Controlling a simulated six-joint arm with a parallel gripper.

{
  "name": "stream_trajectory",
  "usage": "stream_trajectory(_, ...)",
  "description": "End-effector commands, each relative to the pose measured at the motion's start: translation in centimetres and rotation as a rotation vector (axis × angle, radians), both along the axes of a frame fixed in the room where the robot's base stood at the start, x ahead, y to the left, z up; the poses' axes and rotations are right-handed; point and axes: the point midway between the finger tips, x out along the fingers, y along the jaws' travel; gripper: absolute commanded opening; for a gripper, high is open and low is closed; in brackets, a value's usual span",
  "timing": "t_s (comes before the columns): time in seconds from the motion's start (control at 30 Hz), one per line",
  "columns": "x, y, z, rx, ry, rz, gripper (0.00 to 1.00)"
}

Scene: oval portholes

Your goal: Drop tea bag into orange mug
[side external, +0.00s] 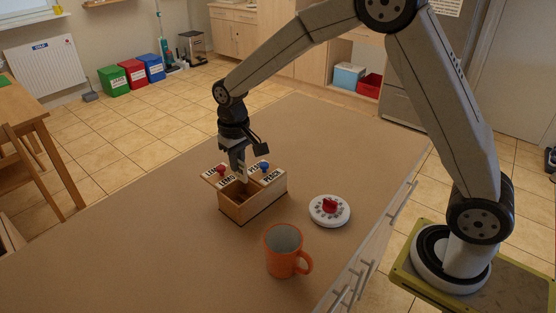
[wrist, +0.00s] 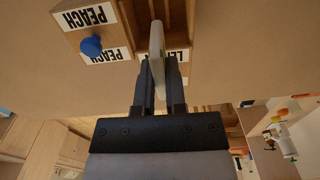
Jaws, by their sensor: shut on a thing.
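The orange mug (side external: 283,256) stands upright on the table, in front of the wooden tea box, its handle to the right. My gripper (side external: 241,174) is over the tea box (side external: 262,204), apart from the mug. In the wrist view, my gripper (wrist: 160,75) is shut on a thin pale tea bag (wrist: 157,40), which stands edge-on between the fingers. The tea bag is over or partly within an open compartment (wrist: 178,20); I cannot tell how deep. The peach lid (wrist: 95,38) with a blue knob is on the box. The lemon lid (side external: 216,175) with a red knob sits at the left.
A round white timer (side external: 330,211) with a red knob lies right of the box, behind the mug. The brown table (side external: 130,245) is clear to the left. Drawer handles line the table's right side.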

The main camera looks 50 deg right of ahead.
Motion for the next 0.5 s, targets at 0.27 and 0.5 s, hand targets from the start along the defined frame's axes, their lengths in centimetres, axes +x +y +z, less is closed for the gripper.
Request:
stream_trajectory(0.27, -0.3, 0.2, 0.3, 0.0, 0.0, 0.001, 0.0)
stream_trajectory(0.5, -2.1, 1.1, 1.8, 0.0, -0.002, 0.002, 0.0)
